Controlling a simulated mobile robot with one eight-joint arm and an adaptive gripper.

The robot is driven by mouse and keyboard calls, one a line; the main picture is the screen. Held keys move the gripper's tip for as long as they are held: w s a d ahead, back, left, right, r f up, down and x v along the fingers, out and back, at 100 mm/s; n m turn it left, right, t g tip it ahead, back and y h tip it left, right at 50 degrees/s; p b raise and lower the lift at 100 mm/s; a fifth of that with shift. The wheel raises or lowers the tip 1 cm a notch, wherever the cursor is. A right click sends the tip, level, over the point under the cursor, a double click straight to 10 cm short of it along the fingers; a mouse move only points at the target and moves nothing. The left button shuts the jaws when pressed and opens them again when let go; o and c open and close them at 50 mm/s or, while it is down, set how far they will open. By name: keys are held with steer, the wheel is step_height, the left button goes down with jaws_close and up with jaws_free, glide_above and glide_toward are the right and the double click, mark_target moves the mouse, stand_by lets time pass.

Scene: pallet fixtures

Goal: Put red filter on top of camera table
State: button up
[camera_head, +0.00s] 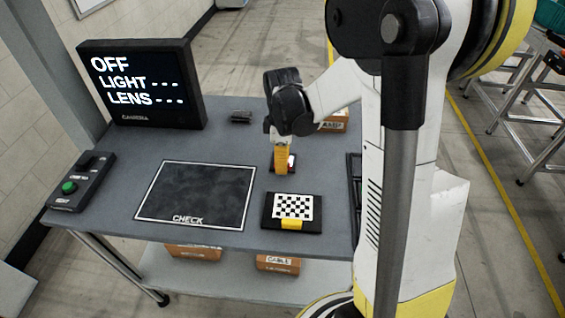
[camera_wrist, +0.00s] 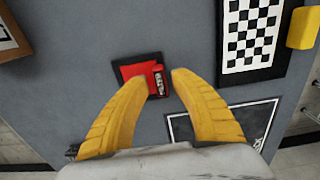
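The red filter (camera_wrist: 138,70) lies on a small dark base on the grey table (camera_head: 237,141). A red block with a dark label (camera_wrist: 158,80) stands at its edge in the wrist view. My gripper (camera_wrist: 161,76) has its yellow fingers apart, pointing down at the filter, with the labelled block between and just beyond the tips. In the head view my gripper (camera_head: 281,170) hides most of the filter. No contact between fingers and filter is clear.
A checkerboard plate (camera_head: 293,207) with a yellow tab lies in front of my gripper. The framed CHECK area (camera_head: 195,192) is empty. A monitor (camera_head: 140,84) reading OFF, LIGHT, LENS and a button box (camera_head: 80,182) stand left. A small black item (camera_head: 240,116) lies behind.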

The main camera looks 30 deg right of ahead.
step_height(320, 180, up, 11)
steer(key=p, duration=0.4)
steer(key=s+a+r+m+t, duration=0.3)
steer(key=s+a+m, duration=0.1)
steer(key=s, duration=0.3)
steer(key=s+a+r+m+t, duration=0.4)
steer(key=s+a+m, duration=0.1)
steer(key=s+m, duration=0.2)
steer(key=shift+s+a+r, duration=0.2)
